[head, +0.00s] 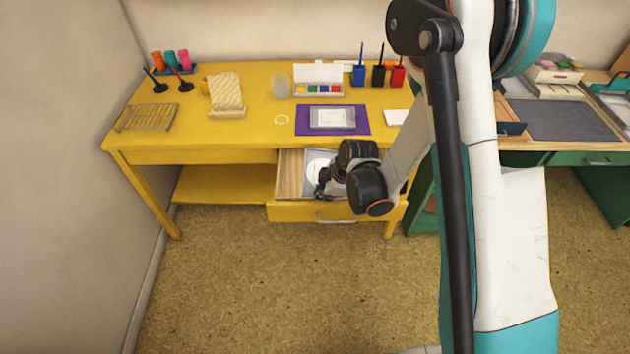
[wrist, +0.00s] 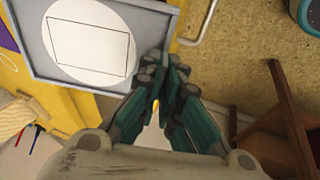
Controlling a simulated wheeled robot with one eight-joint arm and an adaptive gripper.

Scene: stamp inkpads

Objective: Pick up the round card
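The round card (wrist: 92,42) is a white disc with a thin dark rectangle outlined on it. It lies in a shallow grey tray (wrist: 38,50) at the upper left of the wrist view. In the head view the card (head: 315,168) shows partly in the open yellow drawer (head: 289,209), with my arm covering its right side. My gripper (wrist: 168,62) has its fingertips close together at the tray's lower right corner, just right of the card's edge. No card shows between the fingers. In the head view my gripper (head: 325,184) is over the drawer, its tips partly hidden.
The yellow desk (head: 250,137) above the drawer holds a purple mat (head: 362,122) with a framed sheet, an ink pad box (head: 318,90), a glass (head: 280,86) and a wire rack (head: 147,118). The drawer handle (wrist: 203,25) is close to the gripper. The floor in front is clear.

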